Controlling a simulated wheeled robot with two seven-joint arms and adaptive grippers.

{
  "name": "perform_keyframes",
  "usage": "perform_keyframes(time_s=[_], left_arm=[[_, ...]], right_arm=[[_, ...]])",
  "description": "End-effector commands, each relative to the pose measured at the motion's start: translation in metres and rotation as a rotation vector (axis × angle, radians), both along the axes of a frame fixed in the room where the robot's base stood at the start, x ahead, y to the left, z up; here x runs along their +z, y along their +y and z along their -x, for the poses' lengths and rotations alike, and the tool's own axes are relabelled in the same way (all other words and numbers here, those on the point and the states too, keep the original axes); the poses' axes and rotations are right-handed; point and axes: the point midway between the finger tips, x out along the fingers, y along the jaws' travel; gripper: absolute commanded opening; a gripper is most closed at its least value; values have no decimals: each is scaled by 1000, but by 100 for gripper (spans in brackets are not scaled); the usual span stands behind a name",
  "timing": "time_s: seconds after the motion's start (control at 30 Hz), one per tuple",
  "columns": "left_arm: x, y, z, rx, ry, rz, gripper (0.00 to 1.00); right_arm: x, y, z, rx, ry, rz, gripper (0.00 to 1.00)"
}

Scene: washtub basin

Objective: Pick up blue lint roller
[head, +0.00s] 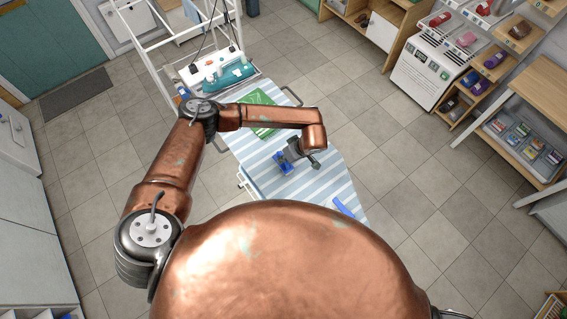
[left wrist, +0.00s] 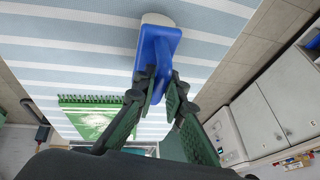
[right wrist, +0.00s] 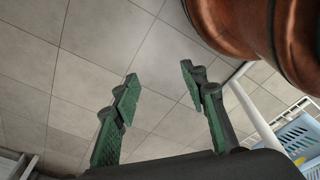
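The blue lint roller (head: 283,163) lies on the striped ironing board. In the left wrist view its blue body (left wrist: 158,42) and pale end show against the stripes. My left gripper (left wrist: 161,88) has its fingers close together on both sides of the lint roller's narrow handle, apparently gripping it; part of the handle is hidden by the fingers. In the head view the left gripper (head: 294,152) is right beside the roller. My right gripper (right wrist: 159,82) is open and empty above the tiled floor.
The ironing board (head: 325,178) also bears a green notebook (head: 260,112), a blue strip (head: 343,207) and a teal iron (head: 229,73) at its far end. Shelves with small shoes (head: 480,86) stand at the right.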

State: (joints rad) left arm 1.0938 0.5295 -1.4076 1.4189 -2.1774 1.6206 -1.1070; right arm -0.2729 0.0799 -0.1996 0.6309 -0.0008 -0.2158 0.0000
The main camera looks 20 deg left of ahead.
Motion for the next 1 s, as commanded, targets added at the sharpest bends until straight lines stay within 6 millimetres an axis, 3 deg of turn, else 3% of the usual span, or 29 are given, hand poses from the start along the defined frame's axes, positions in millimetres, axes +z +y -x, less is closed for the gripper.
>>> perform_keyframes(time_s=[0.1, 0.23, 0.37, 0.67, 0.87, 1.0], left_arm=[[-1, 0, -2, 1, 1, 0, 1], [-1, 0, -3, 1, 0, -1, 0], [-2, 0, -2, 2, 1, -1, 0], [0, 0, -3, 1, 0, -1, 0], [13, 0, -4, 1, -3, 1, 0], [34, -3, -2, -2, -2, 2, 0]], right_arm=[[-3, 6, 35, -12, 42, -6, 40], [-5, 6, 60, -19, 75, -5, 40], [-5, 3, 54, -16, 66, -2, 40], [-2, 0, 19, -5, 22, 0, 40], [-5, -2, 23, -6, 28, 2, 40], [-12, -2, 33, -8, 41, 2, 40]])
